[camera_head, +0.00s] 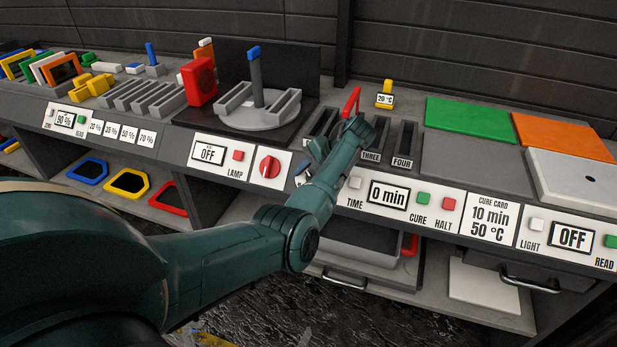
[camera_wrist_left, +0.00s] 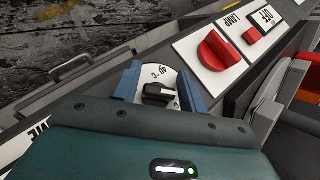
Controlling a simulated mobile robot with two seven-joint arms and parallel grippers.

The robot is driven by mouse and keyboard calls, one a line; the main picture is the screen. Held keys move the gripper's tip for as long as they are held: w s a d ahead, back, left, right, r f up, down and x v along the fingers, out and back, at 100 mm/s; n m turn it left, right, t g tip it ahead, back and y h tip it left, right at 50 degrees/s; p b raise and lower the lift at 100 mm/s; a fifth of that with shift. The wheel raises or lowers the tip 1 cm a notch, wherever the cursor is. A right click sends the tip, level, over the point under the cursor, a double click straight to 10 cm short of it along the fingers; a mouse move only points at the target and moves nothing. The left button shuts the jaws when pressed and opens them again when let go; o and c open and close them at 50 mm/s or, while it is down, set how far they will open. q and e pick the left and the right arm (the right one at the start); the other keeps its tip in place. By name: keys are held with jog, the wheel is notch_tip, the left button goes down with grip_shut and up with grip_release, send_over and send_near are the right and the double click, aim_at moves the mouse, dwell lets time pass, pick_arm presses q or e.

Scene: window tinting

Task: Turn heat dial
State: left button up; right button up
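The heat dial is a black knob with a pale pointer mark (camera_wrist_left: 160,93), on a white plate marked 40 and °C in the left wrist view. My left gripper (camera_wrist_left: 160,87) has its two blue fingers on either side of the knob. Gaps show between the fingers and the knob, so it is open. The cure card (camera_head: 490,218) reads 10 min, 50 °C. My right gripper is not in view.
A 0 min timer (camera_head: 387,196) with cure (camera_head: 423,199) and halt (camera_head: 449,204) buttons is to the right. A red-handled slot stands behind my wrist.

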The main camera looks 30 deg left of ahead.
pick_arm(q)
jog(key=shift+o, duration=1.3)
jog(key=shift+r, duration=0.1)
jog(key=shift+w+d+r, duration=0.1)
jog(key=v, duration=1.3)
jog(key=shift+b, duration=0.3)
